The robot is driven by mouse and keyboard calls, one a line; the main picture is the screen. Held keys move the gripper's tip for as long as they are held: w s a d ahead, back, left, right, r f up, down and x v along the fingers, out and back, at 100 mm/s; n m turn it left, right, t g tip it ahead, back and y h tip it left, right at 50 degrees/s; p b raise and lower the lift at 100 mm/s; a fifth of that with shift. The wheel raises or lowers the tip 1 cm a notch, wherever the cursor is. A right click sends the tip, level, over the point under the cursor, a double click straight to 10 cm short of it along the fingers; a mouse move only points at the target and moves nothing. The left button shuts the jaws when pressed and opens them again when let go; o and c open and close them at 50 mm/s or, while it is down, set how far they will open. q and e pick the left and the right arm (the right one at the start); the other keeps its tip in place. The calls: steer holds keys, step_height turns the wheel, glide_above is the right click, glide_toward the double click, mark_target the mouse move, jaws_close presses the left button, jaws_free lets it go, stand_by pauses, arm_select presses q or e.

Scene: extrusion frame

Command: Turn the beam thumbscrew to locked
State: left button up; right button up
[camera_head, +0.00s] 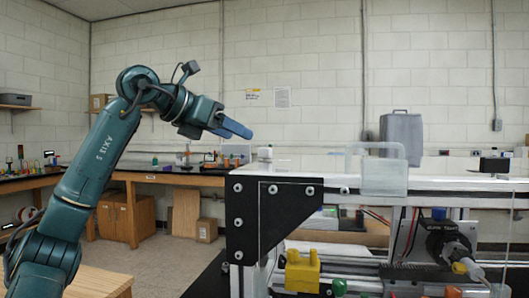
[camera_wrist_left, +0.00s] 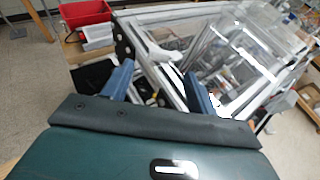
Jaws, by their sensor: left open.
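A small pale knob (camera_head: 264,154) stands on top of the frame's beam (camera_head: 300,176), near its left end. It looks like the beam thumbscrew, but it is too small to tell whether it is turned to locked. My left gripper (camera_head: 238,129) is above and to the left of this knob, apart from it, with blue fingers pointing right and slightly down. In the left wrist view the two fingers (camera_wrist_left: 158,84) are spread with nothing held between them. A pale curved part (camera_wrist_left: 160,48) of the frame shows beyond them. My right gripper is in neither view.
A translucent handled block (camera_head: 380,172) sits on the beam to the right. A black corner plate (camera_head: 265,215) marks the frame's left end. Below are a yellow block (camera_head: 302,270) and a motor (camera_head: 448,243). A red bin (camera_wrist_left: 85,13) shows in the wrist view. Air above the beam's left end is clear.

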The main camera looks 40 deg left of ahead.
mark_target(265, 155)
arm_select(q)
steer(key=x, duration=1)
steer(key=c, duration=1)
